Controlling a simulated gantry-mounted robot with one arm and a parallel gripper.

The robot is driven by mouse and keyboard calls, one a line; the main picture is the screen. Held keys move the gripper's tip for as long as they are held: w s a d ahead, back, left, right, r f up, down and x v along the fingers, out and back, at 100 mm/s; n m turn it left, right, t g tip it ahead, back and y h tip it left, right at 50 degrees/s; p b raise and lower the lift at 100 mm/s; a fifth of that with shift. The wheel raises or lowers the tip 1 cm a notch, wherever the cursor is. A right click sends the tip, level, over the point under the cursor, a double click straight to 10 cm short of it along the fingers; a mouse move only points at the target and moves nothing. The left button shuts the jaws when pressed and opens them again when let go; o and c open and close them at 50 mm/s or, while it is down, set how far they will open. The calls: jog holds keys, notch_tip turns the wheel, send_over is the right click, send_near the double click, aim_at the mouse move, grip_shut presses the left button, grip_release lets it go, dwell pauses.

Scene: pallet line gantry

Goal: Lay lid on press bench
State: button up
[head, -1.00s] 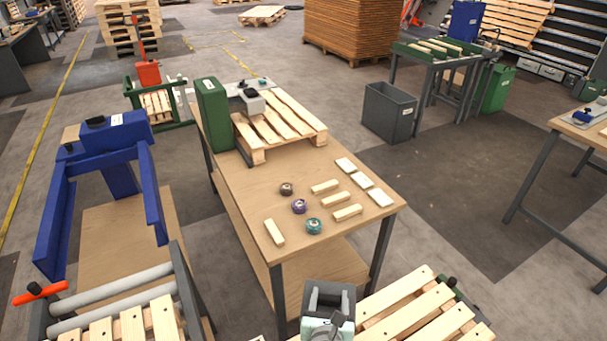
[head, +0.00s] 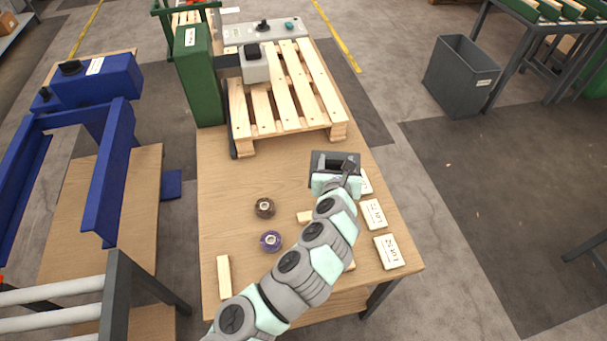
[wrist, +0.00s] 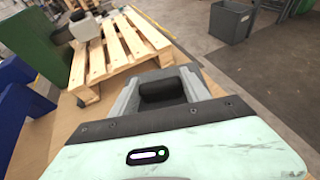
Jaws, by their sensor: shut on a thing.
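The press bench (head: 215,185) is a wood-topped table with a green press (head: 200,80) at its far left. A slatted wooden pallet (head: 285,131) lies on it beside the press, under the grey press head (head: 255,68). My gripper (head: 335,162) is over the bench, just in front of the pallet's near right corner. In the wrist view my gripper (wrist: 162,88) is shut, with a dark rounded part between its grey sides. What it holds cannot be made out clearly. I cannot pick out a lid in either view.
White labelled blocks (head: 389,251) lie along the bench's right edge. My arm hides other pieces. A grey bin (head: 460,75) stands on the floor at right.

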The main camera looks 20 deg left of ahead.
jog(key=w+a+r+n+y, duration=0.2)
jog(key=w+a+r+y, duration=0.1)
jog(key=w+a, duration=0.3)
jog(key=n+g+y+b, duration=0.1)
jog(key=n+g+b, duration=0.1)
send_over(300, 181)
jog(key=f, duration=0.1)
notch_tip(300, 181, down, 20)
jog(key=b, duration=0.5)
jog(key=shift+r, duration=0.25)
jog(key=shift+f, duration=0.15)
jog(key=o, duration=1.5)
jog(key=shift+a, duration=0.1)
